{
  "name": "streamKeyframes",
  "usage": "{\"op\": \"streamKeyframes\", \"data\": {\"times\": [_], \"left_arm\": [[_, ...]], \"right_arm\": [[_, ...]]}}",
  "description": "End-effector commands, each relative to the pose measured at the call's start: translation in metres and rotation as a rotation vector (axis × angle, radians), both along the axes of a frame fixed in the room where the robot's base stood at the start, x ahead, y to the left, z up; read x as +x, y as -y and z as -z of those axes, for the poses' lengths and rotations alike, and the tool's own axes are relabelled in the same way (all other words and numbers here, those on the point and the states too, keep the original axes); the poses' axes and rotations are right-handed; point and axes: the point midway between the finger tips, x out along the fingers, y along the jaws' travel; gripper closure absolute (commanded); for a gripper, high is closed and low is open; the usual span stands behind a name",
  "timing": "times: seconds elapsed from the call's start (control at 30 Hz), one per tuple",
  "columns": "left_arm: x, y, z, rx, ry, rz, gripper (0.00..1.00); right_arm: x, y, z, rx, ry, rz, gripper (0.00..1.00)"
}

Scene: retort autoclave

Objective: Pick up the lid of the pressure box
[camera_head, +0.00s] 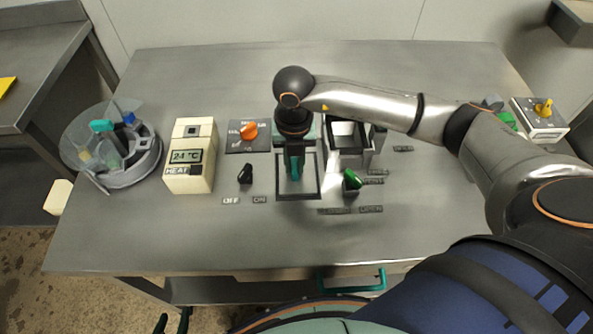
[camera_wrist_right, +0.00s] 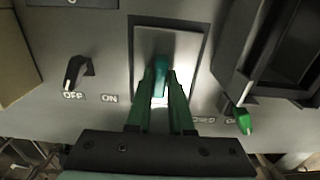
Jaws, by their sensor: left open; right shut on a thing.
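The lid (camera_head: 307,168) is a flat grey metal plate with an upright teal handle, inside a black rectangular outline on the bench top. The lid also shows in the right wrist view (camera_wrist_right: 184,43). My right gripper (camera_head: 295,172) points down over it, its green fingers (camera_wrist_right: 160,88) shut on the teal handle. I cannot tell whether the lid is raised off the surface. The pressure box (camera_head: 348,134) stands just right of the lid, open at the top. My left gripper (camera_head: 173,323) is open at the bottom edge, mostly out of frame.
Left of the lid are an orange knob (camera_head: 249,130), a black OFF/ON switch (camera_head: 245,173) and a cream heater unit (camera_head: 190,155). A green-handled lever (camera_head: 351,180) sits near the box. A round clear-covered container (camera_head: 112,150) stands at the far left. The front bench strip is clear.

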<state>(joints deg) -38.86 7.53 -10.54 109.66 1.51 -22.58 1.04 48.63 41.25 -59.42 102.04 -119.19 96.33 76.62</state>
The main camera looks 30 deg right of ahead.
Motion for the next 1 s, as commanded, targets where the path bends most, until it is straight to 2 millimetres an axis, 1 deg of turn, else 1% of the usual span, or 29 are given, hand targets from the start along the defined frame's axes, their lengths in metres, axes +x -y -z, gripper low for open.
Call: {"op": "streamKeyframes", "data": {"times": [0.23, 0.37, 0.47, 0.57, 0.67, 0.87, 1.0], "left_arm": [[0.0, 0.0, 0.0, 0.0, 0.0, 0.0, 0.5], [0.0, 0.0, 0.001, 0.0, 0.0, 0.0, 0.5], [0.0, 0.0, 0.002, 0.0, 0.0, 0.0, 0.5], [0.0, 0.0, 0.005, 0.0, 0.0, 0.0, 0.5], [0.0, 0.0, 0.003, 0.0, 0.0, 0.0, 0.5], [0.0, 0.0, 0.002, -0.001, 0.0, -0.001, 0.5], [0.0, 0.0, 0.004, -0.001, 0.0, -0.001, 0.5]], "right_arm": [[0.001, 0.0, -0.002, 0.001, 0.003, 0.0, 1.0], [0.001, 0.0, -0.008, 0.001, 0.004, 0.0, 1.0], [0.001, 0.0, -0.018, 0.002, 0.005, 0.0, 1.0], [0.002, 0.0, -0.034, 0.002, 0.007, 0.0, 1.0], [-0.012, -0.009, -0.051, 0.003, 0.006, -0.006, 1.0], [-0.041, -0.026, -0.092, 0.003, 0.008, -0.006, 1.0], [-0.069, -0.042, -0.105, 0.003, 0.005, -0.009, 1.0]]}}
